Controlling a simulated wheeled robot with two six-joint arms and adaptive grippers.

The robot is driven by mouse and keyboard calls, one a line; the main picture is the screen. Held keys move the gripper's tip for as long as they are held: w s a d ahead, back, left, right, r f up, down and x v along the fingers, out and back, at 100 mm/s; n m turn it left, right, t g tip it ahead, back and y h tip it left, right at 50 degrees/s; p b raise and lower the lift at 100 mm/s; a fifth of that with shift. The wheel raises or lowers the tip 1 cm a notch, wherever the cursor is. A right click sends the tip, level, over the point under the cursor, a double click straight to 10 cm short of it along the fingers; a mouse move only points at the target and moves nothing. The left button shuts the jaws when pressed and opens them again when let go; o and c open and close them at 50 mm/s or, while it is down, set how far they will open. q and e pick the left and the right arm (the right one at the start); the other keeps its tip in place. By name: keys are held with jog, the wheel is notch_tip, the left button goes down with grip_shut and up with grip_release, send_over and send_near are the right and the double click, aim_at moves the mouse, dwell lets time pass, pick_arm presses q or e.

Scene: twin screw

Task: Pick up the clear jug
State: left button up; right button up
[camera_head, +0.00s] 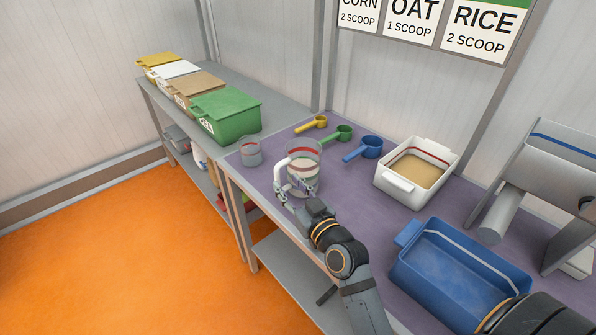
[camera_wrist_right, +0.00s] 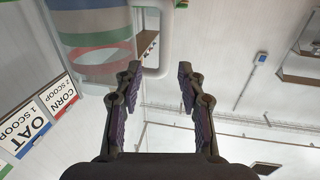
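The clear jug (camera_head: 306,158) stands on the purple-topped table, with coloured bands around it and a pale handle (camera_head: 280,172) on its left side. My right gripper (camera_head: 287,189) is at the handle, low on the jug's near left side. In the right wrist view, the jug (camera_wrist_right: 92,42) fills the upper left. Its handle (camera_wrist_right: 163,42) reaches toward the space between the fingertips of the gripper (camera_wrist_right: 160,76). The fingers are apart and nothing is clamped between them. Whether they touch the handle is unclear. My left gripper is not in view.
A small clear cup (camera_head: 249,152) stands left of the jug. Yellow (camera_head: 318,122), green (camera_head: 342,133) and blue (camera_head: 370,147) scoops lie behind and right. A white tub (camera_head: 398,186) and blue bin (camera_head: 460,270) stand right. Lidded bins, including a green one (camera_head: 228,113), line the grey table.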

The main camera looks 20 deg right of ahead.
aim_at(279, 177)
jog(key=w, duration=0.1)
jog(key=w+a, duration=0.1)
jog(key=w, duration=0.1)
jog(key=w+p, duration=0.1)
jog(key=w, duration=0.1)
jog(key=shift+w+a+f, duration=0.1)
jog(key=shift+w+a, duration=0.1)
jog(key=shift+a, duration=0.05)
jog(key=shift+w, duration=0.25)
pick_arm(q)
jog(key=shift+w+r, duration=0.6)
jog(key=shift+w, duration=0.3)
pick_arm(e)
jog(key=shift+s, duration=0.1)
jog(key=shift+c, duration=0.7)
grip_shut()
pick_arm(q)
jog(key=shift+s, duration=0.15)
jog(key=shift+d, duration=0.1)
